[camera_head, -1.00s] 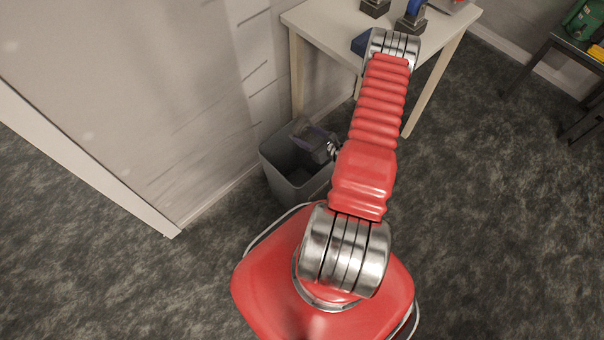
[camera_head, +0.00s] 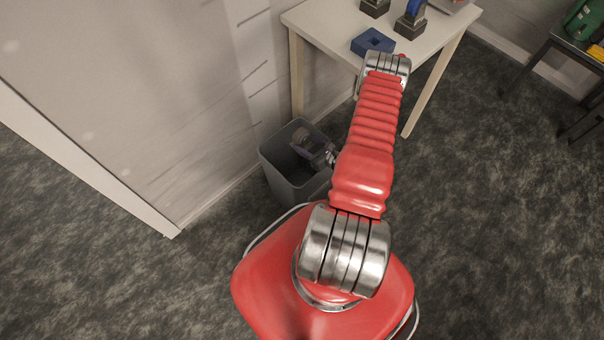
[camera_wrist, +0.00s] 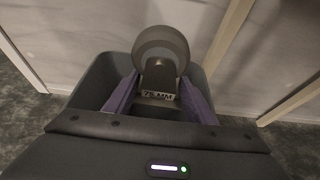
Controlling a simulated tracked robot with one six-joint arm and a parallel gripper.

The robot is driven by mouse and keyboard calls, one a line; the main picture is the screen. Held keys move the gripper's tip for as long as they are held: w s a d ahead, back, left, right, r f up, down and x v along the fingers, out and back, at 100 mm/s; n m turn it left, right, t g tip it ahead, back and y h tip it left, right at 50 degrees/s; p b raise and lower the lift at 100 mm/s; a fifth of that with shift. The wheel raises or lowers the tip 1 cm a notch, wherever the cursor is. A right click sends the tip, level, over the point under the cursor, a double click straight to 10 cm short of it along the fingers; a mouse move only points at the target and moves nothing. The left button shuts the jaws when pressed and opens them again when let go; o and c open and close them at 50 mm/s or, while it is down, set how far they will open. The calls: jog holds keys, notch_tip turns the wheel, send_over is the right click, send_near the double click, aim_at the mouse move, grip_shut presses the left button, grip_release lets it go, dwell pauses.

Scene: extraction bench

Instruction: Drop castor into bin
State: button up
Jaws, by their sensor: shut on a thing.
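The castor (camera_wrist: 160,75), with a grey round wheel and a dark bracket marked with small lettering, is held between the two purple fingers of my gripper (camera_wrist: 158,95) in the wrist view. My gripper is shut on it. The grey bin (camera_head: 290,180) stands on the floor beside the table. In the head view my gripper (camera_head: 312,150) is over the bin's opening and appears to be inside its mouth, but the depth is hard to tell. The bin's rim (camera_wrist: 82,85) surrounds the castor in the wrist view.
A white table (camera_head: 330,25) stands behind the bin, with a blue block (camera_head: 373,41) with a hole and dark-based items (camera_head: 411,24) on it. A wall (camera_head: 170,90) is close at left. Dark carpet (camera_head: 480,220) is free at right.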

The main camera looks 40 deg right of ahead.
jog(key=o, duration=1.4)
jog(key=shift+c, duration=0.2)
jog(key=shift+s, duration=0.1)
jog(key=v, duration=1.3)
jog(key=shift+s, duration=0.25)
